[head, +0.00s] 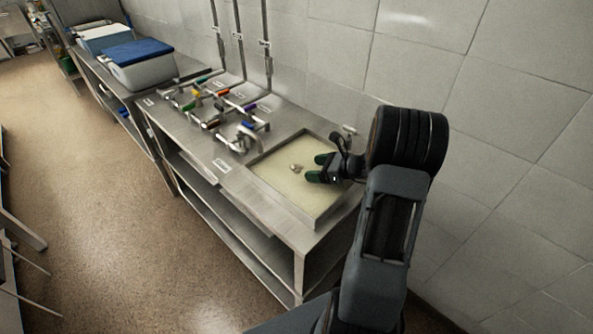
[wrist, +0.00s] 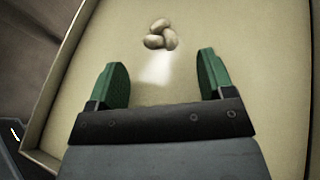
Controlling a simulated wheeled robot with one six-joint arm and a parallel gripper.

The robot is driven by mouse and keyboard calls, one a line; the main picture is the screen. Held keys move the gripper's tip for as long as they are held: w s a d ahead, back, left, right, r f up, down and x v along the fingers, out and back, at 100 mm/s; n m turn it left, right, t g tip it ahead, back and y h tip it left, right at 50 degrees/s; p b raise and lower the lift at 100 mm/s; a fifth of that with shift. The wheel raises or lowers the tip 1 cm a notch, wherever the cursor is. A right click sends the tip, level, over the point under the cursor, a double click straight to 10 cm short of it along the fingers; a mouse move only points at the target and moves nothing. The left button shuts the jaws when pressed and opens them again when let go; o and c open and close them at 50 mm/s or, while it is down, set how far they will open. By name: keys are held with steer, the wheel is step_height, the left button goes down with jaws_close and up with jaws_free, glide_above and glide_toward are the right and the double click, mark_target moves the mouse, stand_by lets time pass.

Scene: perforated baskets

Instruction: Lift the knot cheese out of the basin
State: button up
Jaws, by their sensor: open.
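The knot cheese (head: 296,168) is a small pale lump in the basin (head: 316,214), a shallow square tank with a yellowish inside and steel rim. In the wrist view the knot cheese (wrist: 160,36) shows as several rounded lobes near the top middle. My gripper (head: 317,168) is over the basin, just right of the cheese in the head view. Its green fingers are spread apart and empty. In the wrist view my gripper (wrist: 163,72) has the cheese ahead of its fingertips, between their lines and apart from both.
A faucet (head: 242,138) and several coloured-handled taps (head: 214,100) stand on the steel counter left of the basin. A blue-lidded cooler (head: 140,62) sits farther back. The tiled wall (head: 420,70) is close behind the basin. The floor (head: 95,190) at left is clear.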

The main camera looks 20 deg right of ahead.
mark_target(301, 168)
steer(key=shift+p+x, duration=0.5)
steer(key=shift+x, duration=2.8)
steer(key=shift+s+f, duration=0.1)
steer(key=shift+c, duration=0.3)
steer(key=c, duration=1)
steer(key=shift+o, duration=0.2)
